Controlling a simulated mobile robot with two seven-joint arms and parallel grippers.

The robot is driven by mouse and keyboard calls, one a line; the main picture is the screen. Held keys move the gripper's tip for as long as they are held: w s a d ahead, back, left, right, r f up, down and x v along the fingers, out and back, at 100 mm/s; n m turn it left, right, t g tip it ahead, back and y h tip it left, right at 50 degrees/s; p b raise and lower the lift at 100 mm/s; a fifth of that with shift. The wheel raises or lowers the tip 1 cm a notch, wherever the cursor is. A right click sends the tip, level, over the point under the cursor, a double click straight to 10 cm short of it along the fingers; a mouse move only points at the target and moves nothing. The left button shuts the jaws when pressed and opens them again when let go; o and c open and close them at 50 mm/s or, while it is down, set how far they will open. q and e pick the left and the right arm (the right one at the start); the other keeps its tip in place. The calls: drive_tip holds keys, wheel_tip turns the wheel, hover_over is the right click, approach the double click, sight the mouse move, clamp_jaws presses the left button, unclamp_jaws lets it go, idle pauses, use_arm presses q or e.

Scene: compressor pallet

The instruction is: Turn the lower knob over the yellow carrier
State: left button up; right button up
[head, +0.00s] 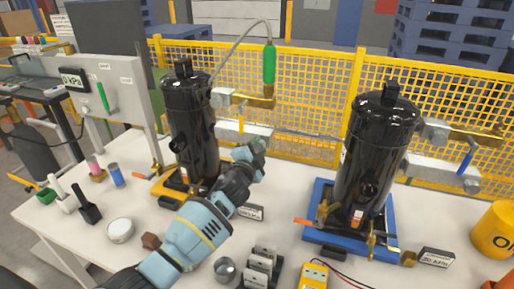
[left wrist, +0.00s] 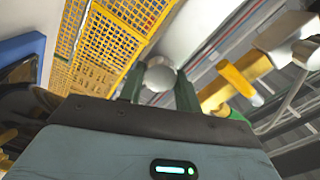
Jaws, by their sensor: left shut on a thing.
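The yellow carrier (head: 163,190) stands on the white table under the left black compressor (head: 190,125). Beside that compressor, a lower grey valve block (head: 243,131) sits below an upper one with a green handle (head: 269,64). My left gripper (head: 250,150) is at the right end of the lower block and covers the knob there in the head view. In the left wrist view, the round silver knob (left wrist: 158,75) sits between the two dark fingers of my left gripper (left wrist: 159,88), which is shut on it. My right gripper is not in view.
A second black compressor (head: 372,160) stands on a blue carrier (head: 318,230) to the right, with its own valves. A yellow mesh fence (head: 310,90) runs close behind. Small parts and a yellow meter (head: 313,276) lie on the table front.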

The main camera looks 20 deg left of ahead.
use_arm(q)
drive_tip(key=m+p, duration=0.1)
drive_tip(key=m, duration=0.4)
drive_tip(key=shift+m, duration=0.4)
drive_tip(key=m, duration=0.5)
drive_tip(key=shift+p, duration=0.35)
drive_tip(key=m+p, duration=0.1)
drive_tip(key=m, duration=0.4)
drive_tip(key=shift+a+m, duration=0.1)
drive_tip(key=shift+m, duration=0.3)
drive_tip(key=m, duration=0.4)
drive_tip(key=shift+p, duration=0.4)
drive_tip(key=shift+f+m, duration=0.1)
drive_tip(key=shift+m, duration=0.7)
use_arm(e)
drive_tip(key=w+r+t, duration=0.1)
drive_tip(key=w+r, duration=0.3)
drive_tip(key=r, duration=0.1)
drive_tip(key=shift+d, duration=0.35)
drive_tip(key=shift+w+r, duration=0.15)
use_arm(q)
drive_tip(key=o, duration=1)
drive_tip(key=shift+c, duration=0.2)
drive_tip(key=shift+s, duration=0.1)
